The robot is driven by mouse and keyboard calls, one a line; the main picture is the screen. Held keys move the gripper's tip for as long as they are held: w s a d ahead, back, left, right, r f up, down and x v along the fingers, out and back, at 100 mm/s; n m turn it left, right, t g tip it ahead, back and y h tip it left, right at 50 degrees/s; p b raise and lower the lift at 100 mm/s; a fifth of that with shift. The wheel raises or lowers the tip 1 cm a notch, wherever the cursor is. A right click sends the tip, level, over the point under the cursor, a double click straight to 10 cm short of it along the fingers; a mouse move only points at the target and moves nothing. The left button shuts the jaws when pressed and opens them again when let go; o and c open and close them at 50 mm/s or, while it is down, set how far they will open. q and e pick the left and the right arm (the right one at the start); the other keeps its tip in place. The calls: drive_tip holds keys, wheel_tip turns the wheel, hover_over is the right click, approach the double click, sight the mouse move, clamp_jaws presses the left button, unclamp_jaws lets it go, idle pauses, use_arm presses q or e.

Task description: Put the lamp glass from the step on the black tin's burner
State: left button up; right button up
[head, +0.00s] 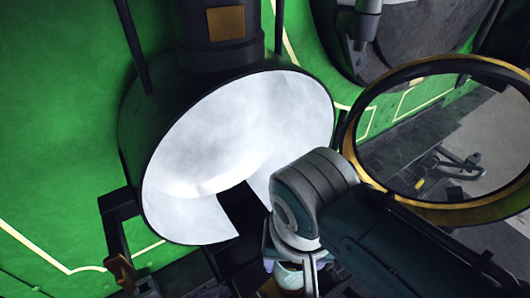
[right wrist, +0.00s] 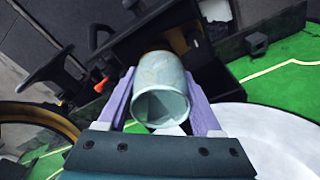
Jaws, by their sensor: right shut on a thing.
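The lamp glass (right wrist: 160,88) is a pale, greenish, open-ended tube. My right gripper (right wrist: 163,100) is shut on it, with a lilac finger on either side. In the head view my right gripper (head: 290,262) is at the bottom middle, below the white reflector, and only a little of the glass shows. A brass-brown part (right wrist: 184,40) of a dark fitting shows just beyond the glass in the right wrist view. I cannot tell whether this is the black tin's burner, or whether the glass touches it. My left gripper is not in view.
A large black lamp housing with a white reflector (head: 230,135) stands against the green panel (head: 60,130). A brass-rimmed round glass door (head: 347,140) hangs open at right, close to my right arm. A dark bracket (head: 118,225) juts out at left.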

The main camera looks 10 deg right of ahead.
drive_tip(key=shift+f, duration=0.2)
drive_tip(key=shift+f+b, duration=0.35)
drive_tip(key=shift+b, duration=0.15)
drive_tip(key=shift+f, duration=0.15)
drive_tip(key=shift+f, duration=0.2)
drive_tip(key=shift+f+b, duration=0.35)
drive_tip(key=shift+b, duration=0.2)
drive_tip(key=shift+f, duration=0.1)
drive_tip(key=shift+f, duration=0.15)
drive_tip(key=shift+f+b, duration=0.35)
drive_tip(key=shift+b, duration=0.15)
drive_tip(key=shift+f, duration=0.35)
